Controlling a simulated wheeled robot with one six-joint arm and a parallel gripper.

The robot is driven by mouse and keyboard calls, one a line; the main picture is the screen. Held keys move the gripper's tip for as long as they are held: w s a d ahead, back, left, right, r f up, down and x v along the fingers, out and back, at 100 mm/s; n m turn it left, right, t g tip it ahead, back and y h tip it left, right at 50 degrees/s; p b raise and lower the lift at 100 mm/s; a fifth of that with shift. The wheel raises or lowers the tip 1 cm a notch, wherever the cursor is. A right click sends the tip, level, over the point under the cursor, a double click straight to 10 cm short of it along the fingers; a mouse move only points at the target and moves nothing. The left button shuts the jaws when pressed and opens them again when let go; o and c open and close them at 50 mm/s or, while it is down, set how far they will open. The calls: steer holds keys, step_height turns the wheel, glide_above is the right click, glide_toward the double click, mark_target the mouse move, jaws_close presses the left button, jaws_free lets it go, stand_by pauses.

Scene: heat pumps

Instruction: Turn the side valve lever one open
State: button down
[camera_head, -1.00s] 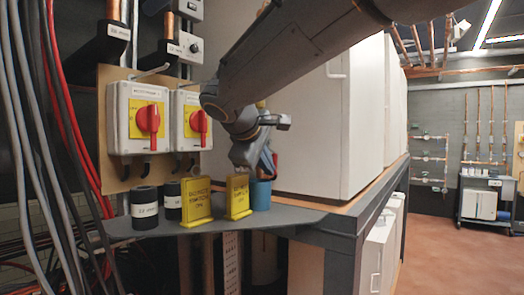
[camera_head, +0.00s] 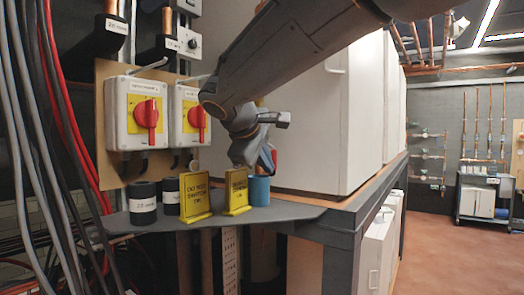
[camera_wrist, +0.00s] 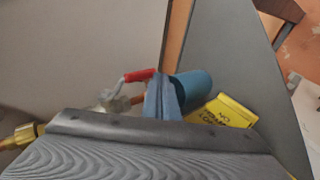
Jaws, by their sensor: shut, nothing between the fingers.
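The side valve lever has a red handle (camera_wrist: 140,75) on a pale metal valve body (camera_wrist: 110,101), left of my fingers in the wrist view. A small red patch (camera_head: 274,157), probably the same handle, shows beside my gripper in the head view. My gripper (camera_wrist: 162,98) is shut and empty, its fingers just right of the red handle; I cannot tell whether they touch it. In the head view my gripper (camera_head: 266,160) is above the grey shelf, close to the white cabinet. Part of the valve is hidden behind my fingers and gripper body.
A blue cylinder (camera_wrist: 193,87) stands close to my fingers. Two yellow signs (camera_head: 195,198) (camera_head: 236,192) and black cylinders (camera_head: 143,204) stand on the grey shelf (camera_head: 270,216). The white cabinet (camera_head: 300,125) borders the valve. Red rotary switches (camera_head: 147,114) are on the left.

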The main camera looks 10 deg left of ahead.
steer(key=s+a+b, duration=0.2)
steer(key=s+a, duration=0.2)
steer(key=s, duration=0.9)
steer(key=shift+b, duration=0.35)
steer(key=shift+d+r, duration=0.1)
steer(key=c, duration=2.1)
jaws_free()
steer(key=shift+w, duration=0.1)
steer(key=w, duration=0.1)
steer(key=w+d, duration=0.1)
steer(key=shift+w+d, duration=0.2)
steer(key=shift+w, duration=0.1)
